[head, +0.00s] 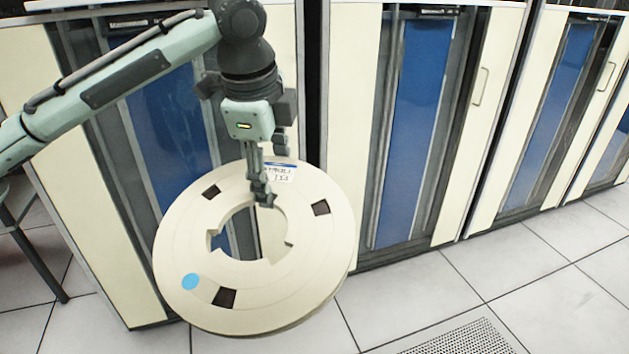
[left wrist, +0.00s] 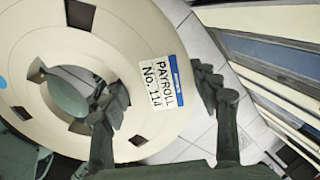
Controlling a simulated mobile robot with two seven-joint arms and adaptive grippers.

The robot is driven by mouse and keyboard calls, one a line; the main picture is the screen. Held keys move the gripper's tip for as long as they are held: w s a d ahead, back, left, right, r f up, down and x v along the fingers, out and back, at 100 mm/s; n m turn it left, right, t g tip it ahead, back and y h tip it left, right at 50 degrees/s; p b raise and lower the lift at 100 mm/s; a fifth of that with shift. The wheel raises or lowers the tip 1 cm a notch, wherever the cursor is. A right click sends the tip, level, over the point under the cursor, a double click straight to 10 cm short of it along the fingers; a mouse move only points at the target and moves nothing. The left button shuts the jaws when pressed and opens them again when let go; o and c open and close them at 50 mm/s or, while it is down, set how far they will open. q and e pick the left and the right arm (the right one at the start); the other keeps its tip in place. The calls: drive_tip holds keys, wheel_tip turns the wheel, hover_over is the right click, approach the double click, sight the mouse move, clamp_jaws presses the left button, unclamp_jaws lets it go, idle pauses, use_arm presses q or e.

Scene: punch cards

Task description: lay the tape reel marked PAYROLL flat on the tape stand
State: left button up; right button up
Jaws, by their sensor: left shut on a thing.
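The tape reel (head: 318,248) is a large cream ring with dark square windows and a blue dot, held tilted above the floor in the head view. Its label (left wrist: 163,88) reads PAYROLL No. 114 in the left wrist view. My left gripper (head: 264,195) is shut on the reel's upper part beside the label, one finger in the central hole and the other past the outer rim. I cannot make out the tape stand for certain in either view. My right gripper is not in view.
A row of cream cabinets (head: 350,130) with blue panels (head: 415,130) stands close behind the reel. Dark slanting legs (head: 38,255) of some furniture show at the left edge. Tiled floor (head: 545,260) is open at the right, with a perforated grille (head: 462,340) at the bottom.

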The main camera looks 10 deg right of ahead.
use_arm(q)
drive_tip(key=s+a+r+n+g+y, duration=0.1)
drive_tip(key=s+a+r+n+g, duration=0.2)
drive_tip(key=a+r, duration=0.9)
drive_tip(key=s+a, duration=0.2)
drive_tip(key=shift+s+a+r+n+p, duration=0.2)
drive_tip(key=shift+a+r+n+p, duration=0.1)
drive_tip(key=shift+a+n+p, duration=0.1)
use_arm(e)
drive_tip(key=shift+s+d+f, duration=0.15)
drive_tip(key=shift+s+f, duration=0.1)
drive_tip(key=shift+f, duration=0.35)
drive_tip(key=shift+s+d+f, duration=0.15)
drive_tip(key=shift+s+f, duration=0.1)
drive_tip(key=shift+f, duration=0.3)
use_arm(q)
drive_tip(key=shift+f, duration=0.1)
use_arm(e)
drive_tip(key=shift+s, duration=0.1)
